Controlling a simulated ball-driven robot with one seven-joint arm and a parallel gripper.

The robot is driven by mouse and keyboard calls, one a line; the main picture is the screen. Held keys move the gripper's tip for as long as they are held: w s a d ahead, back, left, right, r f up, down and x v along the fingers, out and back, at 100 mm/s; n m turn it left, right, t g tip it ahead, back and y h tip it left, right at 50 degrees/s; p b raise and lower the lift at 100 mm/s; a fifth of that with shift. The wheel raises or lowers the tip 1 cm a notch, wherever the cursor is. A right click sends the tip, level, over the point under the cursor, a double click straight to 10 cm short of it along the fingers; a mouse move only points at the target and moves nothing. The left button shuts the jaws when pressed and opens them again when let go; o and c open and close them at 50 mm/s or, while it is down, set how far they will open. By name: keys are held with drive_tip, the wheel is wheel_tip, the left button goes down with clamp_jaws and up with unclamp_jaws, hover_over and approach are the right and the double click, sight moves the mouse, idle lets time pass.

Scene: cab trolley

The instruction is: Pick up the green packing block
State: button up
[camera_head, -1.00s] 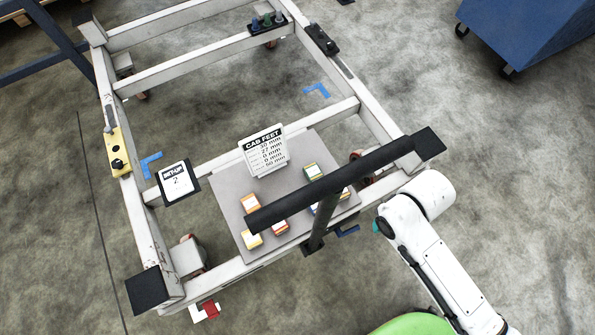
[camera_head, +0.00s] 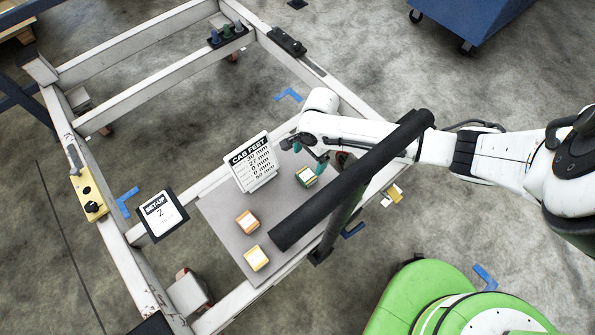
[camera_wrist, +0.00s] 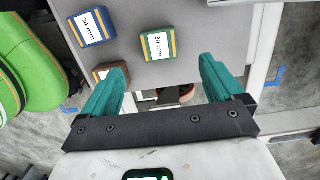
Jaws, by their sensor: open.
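The green packing block (camera_head: 306,177) sits on the grey board at its right side, just below my gripper in the head view. In the wrist view the green block (camera_wrist: 158,44), with a yellow band and a "30 mm" label, lies just beyond the fingertips, centred between them and not between the jaws. My gripper (camera_head: 309,157), with teal fingers, is open and empty; it also shows in the wrist view (camera_wrist: 163,70).
The wrist view shows a blue "34 mm" block (camera_wrist: 92,27) and a brown block (camera_wrist: 108,70) partly behind the left finger. Orange (camera_head: 247,222) and yellow (camera_head: 256,258) blocks sit farther left on the board (camera_head: 222,234). A black padded bar (camera_head: 340,190) and the CAB FEET sign (camera_head: 250,165) stand close.

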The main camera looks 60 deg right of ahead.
drive_tip(key=b, duration=0.1)
hover_over(307, 175)
drive_tip(key=f, duration=0.5)
drive_tip(key=shift+w+d+f, duration=0.15)
drive_tip(key=shift+w, duration=0.05)
drive_tip(key=shift+s+f+b, duration=0.1)
drive_tip(key=shift+f+b, duration=0.85)
drive_tip(key=shift+f, duration=1.7)
drive_tip(key=c, duration=1.1)
